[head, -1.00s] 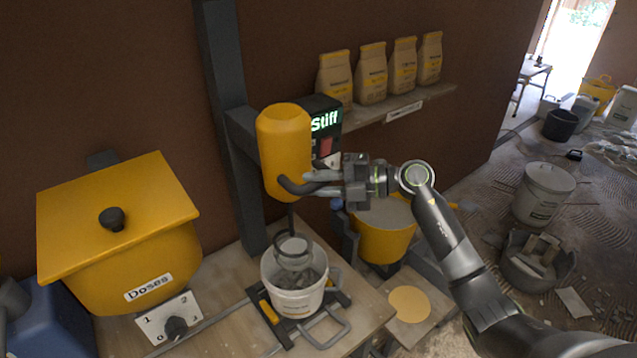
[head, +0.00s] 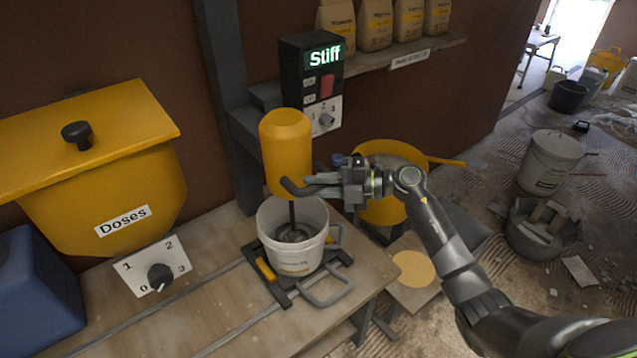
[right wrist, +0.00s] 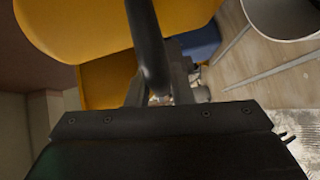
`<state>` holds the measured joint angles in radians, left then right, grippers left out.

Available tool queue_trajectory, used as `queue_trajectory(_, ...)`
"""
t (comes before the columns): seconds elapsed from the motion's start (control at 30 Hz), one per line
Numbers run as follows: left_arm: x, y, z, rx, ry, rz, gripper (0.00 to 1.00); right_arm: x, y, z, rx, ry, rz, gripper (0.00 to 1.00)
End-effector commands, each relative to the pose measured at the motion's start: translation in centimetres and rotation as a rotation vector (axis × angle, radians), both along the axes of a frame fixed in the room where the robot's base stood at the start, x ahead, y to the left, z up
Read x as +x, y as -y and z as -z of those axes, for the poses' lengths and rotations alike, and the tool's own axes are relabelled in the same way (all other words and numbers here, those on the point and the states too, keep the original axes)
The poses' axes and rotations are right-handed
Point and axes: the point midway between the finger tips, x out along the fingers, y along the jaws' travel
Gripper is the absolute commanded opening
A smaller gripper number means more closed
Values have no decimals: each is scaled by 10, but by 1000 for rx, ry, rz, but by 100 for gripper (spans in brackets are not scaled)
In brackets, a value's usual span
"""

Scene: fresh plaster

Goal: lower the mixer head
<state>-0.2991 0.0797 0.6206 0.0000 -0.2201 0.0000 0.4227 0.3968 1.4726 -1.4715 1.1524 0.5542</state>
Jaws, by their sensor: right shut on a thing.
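The yellow mixer head (head: 286,152) hangs on the dark post, with its shaft and stirrer (head: 292,232) down inside the white bucket (head: 311,218). The bucket sits in a dark frame on the bench. My right gripper (head: 312,190) is shut on the dark handle (head: 295,187) at the lower side of the head. In the right wrist view the handle (right wrist: 147,45) runs down between the jaws, with the yellow head (right wrist: 75,25) behind it. My left gripper is not in view.
A control box (head: 297,75) reading "Stiff" is on the post behind the head. A yellow doses bin (head: 150,205) and a dial plate (head: 140,265) stand left. A yellow tub (head: 385,212) is behind my right gripper. Bags line the shelf (head: 455,42).

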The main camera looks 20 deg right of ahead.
Motion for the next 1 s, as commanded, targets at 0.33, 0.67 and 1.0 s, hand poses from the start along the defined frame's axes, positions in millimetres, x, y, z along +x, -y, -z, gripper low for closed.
queue_trajectory(0.33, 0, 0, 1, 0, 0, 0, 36, -2, 1, 9, -7, -15, -1, 0)
queue_trajectory(0.67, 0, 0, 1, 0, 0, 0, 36, -1, 1, 6, -5, -9, 0, 41)
queue_trajectory(1.0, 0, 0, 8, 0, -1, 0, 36, -9, 20, 5, -7, -6, 2, 41)
